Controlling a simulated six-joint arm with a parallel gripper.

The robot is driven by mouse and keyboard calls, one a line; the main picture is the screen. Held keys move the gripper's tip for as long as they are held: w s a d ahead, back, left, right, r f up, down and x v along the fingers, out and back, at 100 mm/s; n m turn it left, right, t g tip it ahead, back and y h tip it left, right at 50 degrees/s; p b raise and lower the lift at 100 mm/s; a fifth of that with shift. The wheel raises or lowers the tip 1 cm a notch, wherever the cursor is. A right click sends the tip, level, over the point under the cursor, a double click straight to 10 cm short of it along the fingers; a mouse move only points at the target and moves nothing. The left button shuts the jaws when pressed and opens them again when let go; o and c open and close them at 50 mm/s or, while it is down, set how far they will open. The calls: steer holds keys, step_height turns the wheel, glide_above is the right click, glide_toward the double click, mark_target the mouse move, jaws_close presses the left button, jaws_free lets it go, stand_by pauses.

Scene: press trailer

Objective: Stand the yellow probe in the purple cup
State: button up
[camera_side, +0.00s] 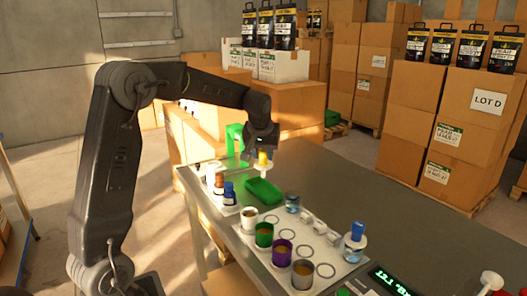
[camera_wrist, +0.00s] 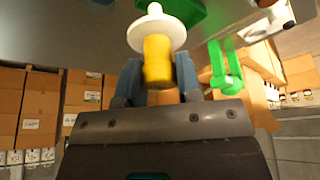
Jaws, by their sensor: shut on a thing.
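The yellow probe (camera_side: 263,157) is held by my gripper (camera_side: 262,148), above the far left part of the bench. In the wrist view the yellow probe (camera_wrist: 157,62) has a white disc and tip pointing away from the gripper. It sits between the two blue fingers of my gripper (camera_wrist: 158,78). The purple cup (camera_side: 281,253) stands upright on the white mat, nearer the camera and well apart from the probe. It has an orange-brown content or inside. The purple cup does not show in the wrist view.
The green cup (camera_side: 264,235) and grey cup (camera_side: 302,274) flank the purple one; a white cup (camera_side: 249,218) stands farther back. A green tray (camera_side: 264,191), bottles (camera_side: 229,194), a glass jar (camera_side: 292,202) and a blue-topped flask (camera_side: 355,241) are nearby.

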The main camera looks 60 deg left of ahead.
steer(key=s+d+f, duration=0.2)
steer(key=s+d, duration=0.2)
steer(key=d, duration=0.7)
steer(key=s+d+f, duration=0.2)
steer(key=s+d, duration=0.2)
steer(key=d, duration=0.6)
steer(key=shift+f, duration=2.6)
steer(key=shift+f, duration=0.6)
steer(key=o, duration=0.7)
steer(key=shift+v, duration=5.5)
steer(key=shift+s+r, duration=0.1)
steer(key=shift+r, duration=4.35)
